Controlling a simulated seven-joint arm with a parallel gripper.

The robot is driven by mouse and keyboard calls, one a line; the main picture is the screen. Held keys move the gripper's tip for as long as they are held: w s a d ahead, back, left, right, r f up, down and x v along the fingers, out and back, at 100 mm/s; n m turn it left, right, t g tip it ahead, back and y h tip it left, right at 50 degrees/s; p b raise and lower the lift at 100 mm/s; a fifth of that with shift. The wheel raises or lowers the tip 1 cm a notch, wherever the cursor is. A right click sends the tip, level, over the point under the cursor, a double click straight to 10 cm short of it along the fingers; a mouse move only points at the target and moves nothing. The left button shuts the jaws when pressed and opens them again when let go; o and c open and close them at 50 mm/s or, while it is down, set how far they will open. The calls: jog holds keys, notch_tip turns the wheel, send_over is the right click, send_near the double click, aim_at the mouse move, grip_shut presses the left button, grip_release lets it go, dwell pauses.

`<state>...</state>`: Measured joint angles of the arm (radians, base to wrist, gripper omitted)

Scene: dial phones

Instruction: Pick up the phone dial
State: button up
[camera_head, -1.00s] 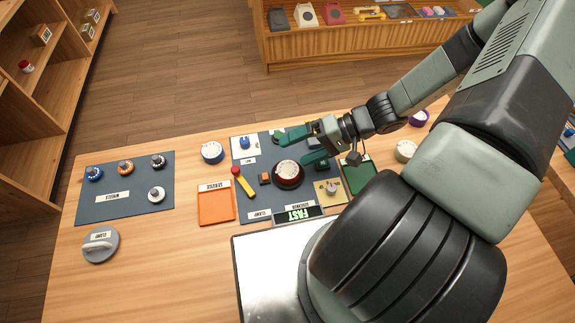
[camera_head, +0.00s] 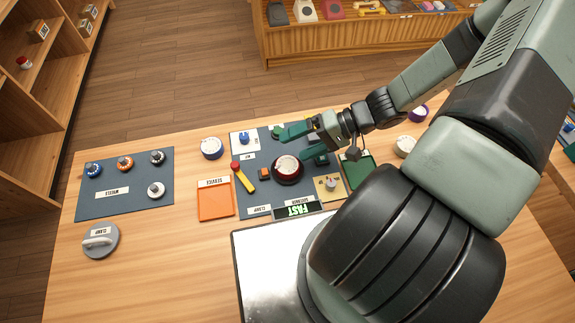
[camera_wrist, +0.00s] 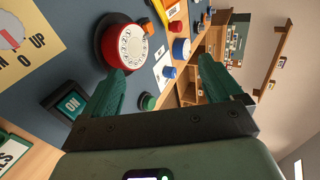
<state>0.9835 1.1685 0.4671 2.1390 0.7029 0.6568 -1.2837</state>
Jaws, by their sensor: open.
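A dark red round unit with a white phone dial (camera_head: 287,167) sits on the dark blue mat (camera_head: 262,199) in the middle of the table. In the wrist view, the white dial with its ring of finger holes (camera_wrist: 127,46) shows near the left finger. My gripper (camera_head: 301,144) is open and empty, with its green fingers above and behind the red unit. In the wrist view, the gripper (camera_wrist: 163,76) has its fingers wide apart with nothing between them. I cannot tell its exact height.
A blue-rimmed dial (camera_head: 211,148) and a cream dial (camera_head: 404,146) stand off the mat. The left mat (camera_head: 124,190) holds several small knobs.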

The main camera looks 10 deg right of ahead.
aim_at(288, 165)
jog(key=shift+s+d+f+m, duration=0.15)
jog(key=shift+d+m, duration=0.2)
jog(key=shift+m, duration=0.45)
jog(key=d+m, duration=0.1)
jog(key=m, duration=0.3)
jog(key=s+d+m, duration=0.1)
jog(key=d+m, duration=0.1)
jog(key=m, duration=0.2)
jog(key=s+d+m+t+y, duration=0.1)
jog(key=d+m, duration=0.1)
jog(key=m, duration=0.3)
jog(key=shift+s+f, duration=0.2)
jog(key=shift+s, duration=0.05)
jog(key=m, duration=0.1)
jog(key=d+m, duration=0.1)
jog(key=m, duration=0.2)
jog(key=shift+s+d+t, duration=0.15)
jog(key=shift+s+t, duration=0.15)
jog(key=shift+s, duration=0.05)
jog(key=shift+m, duration=0.3)
jog(key=x, duration=1)
jog(key=shift+s+a+f, duration=0.1)
jog(key=shift+a, duration=0.25)
jog(key=c, duration=1.3)
